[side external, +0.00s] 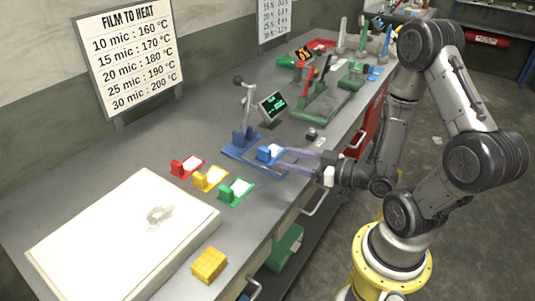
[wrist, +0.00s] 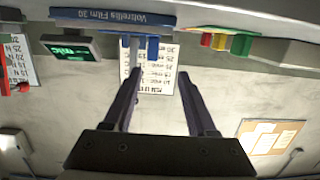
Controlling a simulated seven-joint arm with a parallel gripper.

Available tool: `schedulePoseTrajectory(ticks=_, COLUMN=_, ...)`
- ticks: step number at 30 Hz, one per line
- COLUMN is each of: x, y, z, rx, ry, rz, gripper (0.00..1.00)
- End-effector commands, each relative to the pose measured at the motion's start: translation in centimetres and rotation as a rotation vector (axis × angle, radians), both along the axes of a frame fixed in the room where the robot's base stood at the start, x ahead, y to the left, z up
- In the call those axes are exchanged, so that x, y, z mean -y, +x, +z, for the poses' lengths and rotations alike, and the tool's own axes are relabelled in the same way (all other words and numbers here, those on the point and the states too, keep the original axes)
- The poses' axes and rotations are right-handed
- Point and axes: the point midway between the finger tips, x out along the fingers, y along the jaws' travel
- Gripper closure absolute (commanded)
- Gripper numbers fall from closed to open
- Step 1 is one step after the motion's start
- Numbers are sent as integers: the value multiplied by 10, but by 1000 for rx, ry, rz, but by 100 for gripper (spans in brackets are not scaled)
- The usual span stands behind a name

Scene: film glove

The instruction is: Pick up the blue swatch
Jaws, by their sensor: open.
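The blue swatch (side external: 265,154), a small blue block with a white patch, sits at the front of the blue lever press (side external: 241,138) in the side view. My gripper (side external: 284,158) reaches in level from the right with its fingers apart, its tips close to the swatch. In the wrist view, my gripper (wrist: 160,74) is open with nothing visible held between its fingers. That picture is upside down. A blue block (wrist: 153,48) shows beyond the fingertips and appears to be the swatch. I cannot tell whether the fingers touch it.
Red (side external: 187,166), yellow (side external: 210,178) and green (side external: 236,190) swatches lie in a row to the left. A white slab (side external: 120,245) and a yellow block (side external: 209,264) are nearer. A small display (side external: 272,106) and a green press (side external: 325,103) stand behind.

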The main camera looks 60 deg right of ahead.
Motion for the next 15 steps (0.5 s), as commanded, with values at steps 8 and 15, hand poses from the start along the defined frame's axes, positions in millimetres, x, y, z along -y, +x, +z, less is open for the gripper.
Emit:
schedulePoseTrajectory(ticks=8, x=10, y=10, z=-4, rx=-7, ry=3, rz=-31, gripper=43)
schedulePoseTrajectory(ticks=15, x=10, y=23, z=-5, rx=-7, ry=3, rz=-33, gripper=43)
